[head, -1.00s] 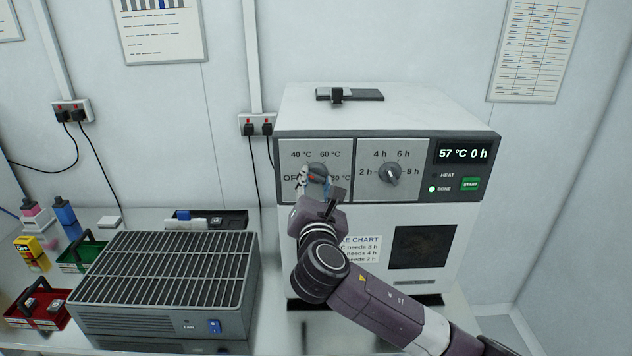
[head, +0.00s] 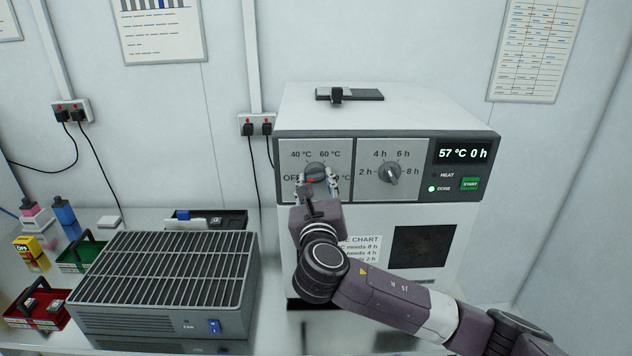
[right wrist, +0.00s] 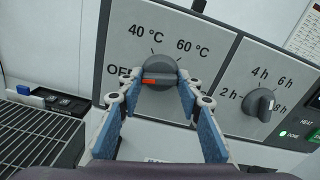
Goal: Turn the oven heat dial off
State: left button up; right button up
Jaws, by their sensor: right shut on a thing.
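The oven (head: 467,222) is a white box with a grey front panel at the right of the bench. Its heat dial (head: 316,171) is the left one, a dark grey round knob with labels OFF, 40 °C and 60 °C around it. In the right wrist view the dial (right wrist: 160,69) shows an orange mark on the left part of its grip bar, pointing towards OFF. My right gripper (head: 316,181) is shut on the dial, with one blue-padded finger on each side, also in the right wrist view (right wrist: 158,88). It partly covers the OFF label. My left gripper is not in view.
The time dial (head: 389,174) is right of the heat dial. A grilled fan box (head: 165,280) stands left of the oven, with small trays and bottles beyond.

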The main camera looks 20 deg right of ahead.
jog(key=shift+f, duration=0.3)
jog(key=o, duration=0.9)
jog(key=shift+c, duration=0.2)
jog(key=o, duration=0.3)
jog(key=shift+r, duration=0.15)
jog(key=shift+s, duration=0.1)
jog(key=v, duration=1.2)
